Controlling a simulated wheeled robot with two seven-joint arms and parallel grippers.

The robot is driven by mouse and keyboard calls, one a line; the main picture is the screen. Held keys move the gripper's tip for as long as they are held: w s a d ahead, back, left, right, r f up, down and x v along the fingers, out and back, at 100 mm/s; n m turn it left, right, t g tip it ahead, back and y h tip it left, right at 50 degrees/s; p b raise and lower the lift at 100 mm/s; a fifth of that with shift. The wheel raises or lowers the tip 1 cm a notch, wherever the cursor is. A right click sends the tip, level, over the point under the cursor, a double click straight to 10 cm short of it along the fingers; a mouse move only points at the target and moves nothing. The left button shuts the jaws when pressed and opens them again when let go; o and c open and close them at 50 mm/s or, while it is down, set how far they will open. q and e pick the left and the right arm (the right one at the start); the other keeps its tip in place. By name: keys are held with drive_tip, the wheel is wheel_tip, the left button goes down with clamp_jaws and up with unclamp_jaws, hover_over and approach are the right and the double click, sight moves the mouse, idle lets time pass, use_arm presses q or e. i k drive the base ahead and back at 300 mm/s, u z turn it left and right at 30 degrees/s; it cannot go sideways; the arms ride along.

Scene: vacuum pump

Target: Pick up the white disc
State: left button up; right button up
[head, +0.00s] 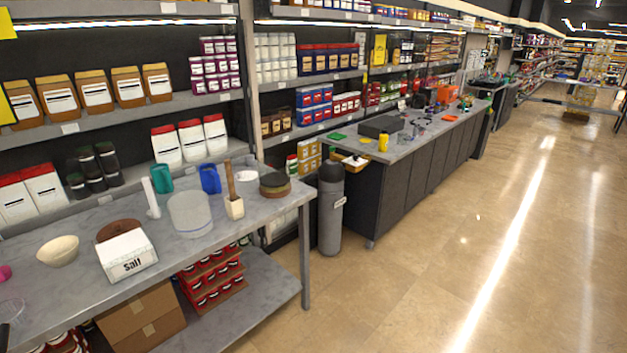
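I cannot make out a white disc for certain in the head view. A dark grey counter (405,195) with a light top stands in the middle distance. Its top holds several small parts, among them a black box (381,126), a yellow cylinder (383,142) and a green flat piece (337,137). The parts farther along are too small to tell apart. Neither of my grippers is in view.
A nearer grey table (255,215) holds a salt box (127,255), a bowl (58,250) and a whitish tub (190,213). A grey bin (330,215) stands between table and counter. Stocked shelves line the left. The tiled floor (480,230) at right is clear.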

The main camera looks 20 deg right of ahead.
sight(245, 175)
drive_tip(key=z, duration=1.5)
drive_tip(key=i, duration=1.95)
drive_tip(key=z, duration=0.35)
drive_tip(key=i, duration=1.55)
drive_tip(key=u, duration=1.2)
drive_tip(key=i, duration=0.85)
drive_tip(key=u, duration=0.95)
